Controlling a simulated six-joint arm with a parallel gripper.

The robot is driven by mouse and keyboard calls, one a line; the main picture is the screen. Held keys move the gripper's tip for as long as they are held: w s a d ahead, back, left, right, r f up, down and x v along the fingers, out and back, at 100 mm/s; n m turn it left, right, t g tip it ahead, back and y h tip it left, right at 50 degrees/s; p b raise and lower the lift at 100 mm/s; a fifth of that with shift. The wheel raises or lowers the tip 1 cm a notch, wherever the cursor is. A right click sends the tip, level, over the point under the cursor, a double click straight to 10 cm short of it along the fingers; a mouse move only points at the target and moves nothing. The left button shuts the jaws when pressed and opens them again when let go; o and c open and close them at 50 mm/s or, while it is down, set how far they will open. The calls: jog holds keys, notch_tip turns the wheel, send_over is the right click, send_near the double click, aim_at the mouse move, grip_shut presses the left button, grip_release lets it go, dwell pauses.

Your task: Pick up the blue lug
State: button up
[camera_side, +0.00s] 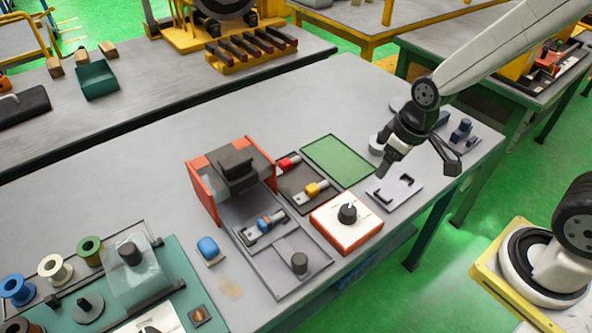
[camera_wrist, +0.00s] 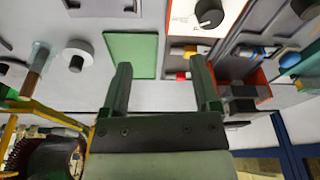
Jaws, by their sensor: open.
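The blue lug (camera_side: 265,222) has a blue sleeve and a metal end with an orange-brown band beside it. It lies in a grey fixture (camera_side: 285,255) in front of the red-sided press. In the wrist view the blue lug (camera_wrist: 249,52) is small, right of the fingers. My gripper (camera_side: 418,171) is open and empty above the right part of the bench, well right of the lug. In the wrist view my gripper (camera_wrist: 160,64) shows two spread dark fingers with nothing between them.
The red-sided press (camera_side: 233,165) stands behind the fixture. A dark tray (camera_side: 297,201) holds a red lug (camera_side: 287,164) and a yellow lug (camera_side: 316,189). A knobbed control box (camera_side: 346,222), a green mat (camera_side: 338,160) and a light plate (camera_side: 395,192) lie between lug and gripper.

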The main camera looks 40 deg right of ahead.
jog(key=w+a+f+n+g+y, duration=0.1)
jog(key=w+a+f+n+y, duration=0.1)
jog(key=w+a+n, duration=0.55)
jog(key=n+g+y, duration=0.1)
jog(key=n+y, duration=0.1)
jog(key=n, duration=0.5)
send_near(266, 220)
jog(key=f, duration=0.1)
jog(key=shift+w+a+f+n, duration=0.1)
jog(key=shift+w+f+n, duration=0.15)
jog(key=shift+n, duration=0.4)
jog(key=shift+x, duration=1.25)
jog(key=shift+s+x, duration=0.2)
jog(key=shift+x, duration=2.4)
jog(key=shift+a+r, duration=0.1)
jog(key=shift+a, duration=0.05)
